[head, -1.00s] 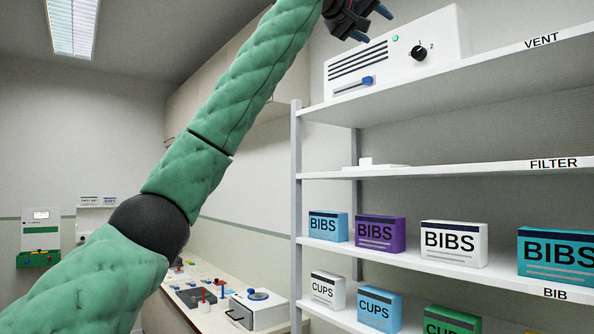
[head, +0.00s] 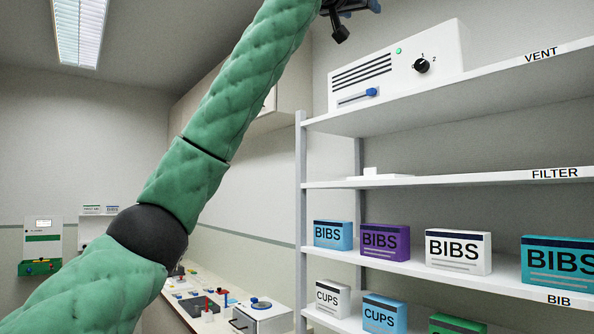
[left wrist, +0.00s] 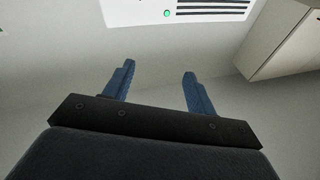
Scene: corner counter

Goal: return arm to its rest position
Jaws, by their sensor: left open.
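My left arm, in a green quilted cover, rises from the lower left to the top of the head view. My left gripper (head: 355,8) is at the top edge there, partly cut off, left of and above the white vent unit (head: 397,75). In the left wrist view its two blue fingers (left wrist: 157,90) stand wide apart with nothing between them. The vent unit also shows at the top of that view (left wrist: 150,12), apart from the fingers. My right gripper is not in view.
A shelf rack (head: 440,181) on the right holds a flat white filter (head: 380,173), several bibs boxes (head: 458,251) and cups boxes (head: 384,313). A wall cabinet (head: 265,125) hangs behind my arm. A counter (head: 205,310) with small items runs below.

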